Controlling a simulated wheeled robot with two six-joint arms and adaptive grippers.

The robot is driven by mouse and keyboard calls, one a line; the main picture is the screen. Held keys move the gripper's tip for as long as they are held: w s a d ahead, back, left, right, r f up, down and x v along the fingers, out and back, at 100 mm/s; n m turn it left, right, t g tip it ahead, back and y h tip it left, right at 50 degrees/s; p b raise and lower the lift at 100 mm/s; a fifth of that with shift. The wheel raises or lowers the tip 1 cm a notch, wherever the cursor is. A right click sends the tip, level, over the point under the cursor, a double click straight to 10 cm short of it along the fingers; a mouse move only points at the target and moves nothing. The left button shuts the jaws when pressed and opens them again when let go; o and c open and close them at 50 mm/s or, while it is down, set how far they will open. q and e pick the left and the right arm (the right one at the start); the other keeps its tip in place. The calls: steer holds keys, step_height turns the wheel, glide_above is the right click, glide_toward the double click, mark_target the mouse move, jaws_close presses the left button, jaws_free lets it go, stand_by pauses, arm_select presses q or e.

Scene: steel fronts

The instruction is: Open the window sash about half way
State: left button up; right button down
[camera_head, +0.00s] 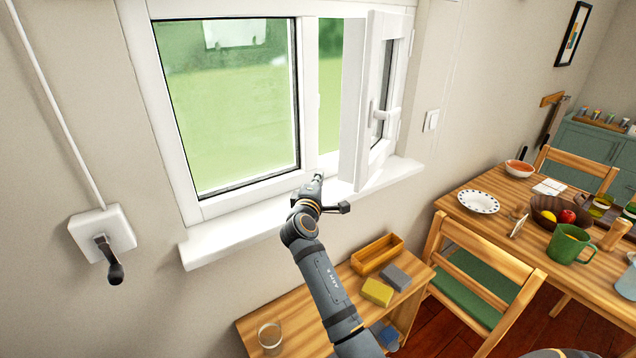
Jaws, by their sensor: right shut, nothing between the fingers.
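The white window sash (356,110) is at the right half of the window and stands swung open into the room, hinged on its right side. Its white handle (379,114) shows on the sash's inner face. The left pane (230,110) is in the frame, flush with it. My right gripper (319,178) is shut and empty, just above the white sill (225,232), to the left of the sash's lower free edge. Whether its fingertips touch the sash or frame I cannot tell. My left gripper is not in view.
A wooden bench (310,322) below the sill holds a glass (270,337), a wooden tray (377,254) and sponges (377,292). A chair (480,285) and a laid table (480,225) stand at right. A crank (113,270) juts from the left wall.

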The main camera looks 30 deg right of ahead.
steer(key=x, duration=0.4)
steer(key=shift+r+p, duration=0.15)
steer(key=shift+p, duration=0.2)
steer(key=shift+s+d+p, duration=0.55)
steer(key=shift+s+p, duration=0.05)
steer(key=shift+s, duration=0.2)
steer(key=shift+s+d+p, duration=0.6)
steer(key=shift+s, duration=0.2)
steer(key=shift+w, duration=0.1)
steer(key=shift+f, duration=0.2)
